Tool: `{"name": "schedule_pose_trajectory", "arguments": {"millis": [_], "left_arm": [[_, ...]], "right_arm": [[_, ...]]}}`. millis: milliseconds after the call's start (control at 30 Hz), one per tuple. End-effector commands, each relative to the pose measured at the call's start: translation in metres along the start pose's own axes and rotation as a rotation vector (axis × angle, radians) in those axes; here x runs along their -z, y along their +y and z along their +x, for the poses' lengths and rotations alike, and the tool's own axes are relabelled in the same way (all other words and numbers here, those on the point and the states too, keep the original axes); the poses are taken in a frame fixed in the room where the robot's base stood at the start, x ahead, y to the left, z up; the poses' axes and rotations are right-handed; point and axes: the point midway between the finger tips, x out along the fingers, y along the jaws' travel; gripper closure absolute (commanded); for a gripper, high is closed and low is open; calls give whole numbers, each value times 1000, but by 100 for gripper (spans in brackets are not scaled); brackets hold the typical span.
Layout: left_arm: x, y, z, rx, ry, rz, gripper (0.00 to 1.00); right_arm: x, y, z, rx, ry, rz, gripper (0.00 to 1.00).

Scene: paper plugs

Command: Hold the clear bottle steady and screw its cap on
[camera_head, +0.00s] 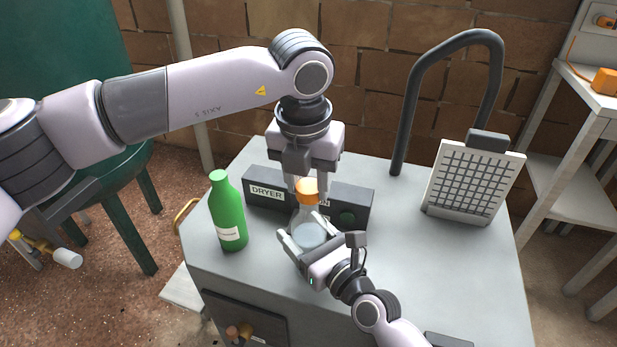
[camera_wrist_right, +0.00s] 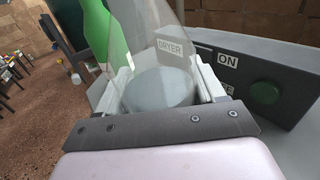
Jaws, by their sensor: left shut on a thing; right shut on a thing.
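The clear bottle (camera_head: 310,233) stands upright on the grey cabinet top, with pale contents low inside it. An orange cap (camera_head: 307,190) sits at its mouth; whether it is threaded on cannot be told. My left gripper (camera_head: 308,188) points down from above and is shut on the cap. My right gripper (camera_head: 303,243) reaches in from the front right and is shut around the bottle's lower body. In the right wrist view the clear bottle (camera_wrist_right: 165,85) lies between the two fingers; its top is out of that view.
A green bottle (camera_head: 228,215) stands just left of the clear bottle. A dark box labelled DRYER (camera_head: 352,205) with a green button lies close behind. The cabinet top (camera_head: 440,260) is free at the right front.

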Motion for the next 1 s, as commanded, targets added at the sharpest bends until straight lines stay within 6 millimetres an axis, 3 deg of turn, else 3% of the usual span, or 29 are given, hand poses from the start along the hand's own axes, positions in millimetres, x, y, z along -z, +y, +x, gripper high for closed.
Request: {"name": "schedule_pose_trajectory", "arguments": {"millis": [367, 1000], "left_arm": [[3, 0, 18, 0, 1, 1, 86], [3, 0, 19, 0, 0, 0, 86]], "right_arm": [[0, 0, 0, 0, 1, 0, 86], [0, 0, 0, 0, 1, 0, 86]]}}
